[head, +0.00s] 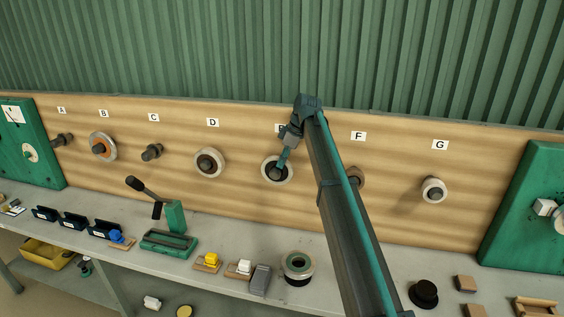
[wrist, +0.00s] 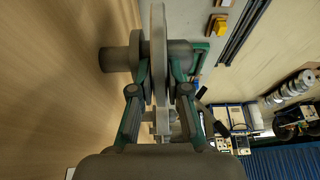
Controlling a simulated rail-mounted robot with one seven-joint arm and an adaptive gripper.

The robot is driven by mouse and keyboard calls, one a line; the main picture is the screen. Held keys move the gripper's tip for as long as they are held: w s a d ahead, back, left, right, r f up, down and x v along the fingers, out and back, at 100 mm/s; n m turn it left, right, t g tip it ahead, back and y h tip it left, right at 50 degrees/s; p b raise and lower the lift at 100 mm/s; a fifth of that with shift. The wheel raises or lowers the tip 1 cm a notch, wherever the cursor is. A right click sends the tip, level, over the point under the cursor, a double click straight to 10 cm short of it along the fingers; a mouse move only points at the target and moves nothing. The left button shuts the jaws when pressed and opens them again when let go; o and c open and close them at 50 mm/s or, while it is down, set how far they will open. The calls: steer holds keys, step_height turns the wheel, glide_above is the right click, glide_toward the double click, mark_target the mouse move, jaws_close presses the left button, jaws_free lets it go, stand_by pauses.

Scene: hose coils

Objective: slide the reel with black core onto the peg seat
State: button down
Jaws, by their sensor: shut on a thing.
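A pale-rimmed reel with a dark core (head: 268,178) is at the peg place on the wooden board below the label hidden by my arm, between D and F. In the wrist view the reel (wrist: 158,28) is edge-on, its disc parallel to the board. My gripper (head: 281,165) is shut on it; in the wrist view the fingers (wrist: 161,78) pinch the disc from both faces. A grey round peg seat (wrist: 115,60) sits between board and disc, in line with the reel's centre. How deep the peg goes into the core is hidden.
Bare pegs show at A (head: 62,140) and C (head: 152,151). A green-cored reel (head: 298,275) and small items occupy the bench below.

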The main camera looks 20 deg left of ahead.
steer(key=shift+w+a+r, duration=0.1)
steer(key=shift+w+r, duration=0.05)
steer(key=shift+w, duration=0.1)
stand_by(0.6)
steer(key=c, duration=1.2)
jaws_free()
steer(key=shift+c, duration=0.2)
steer(key=shift+o, duration=0.8)
steer(key=shift+s+f, duration=0.15)
steer(key=shift+f, duration=0.1)
steer(key=shift+o, duration=0.3)
steer(key=shift+r, duration=0.15)
steer(key=o, duration=1)
stand_by(2.8)
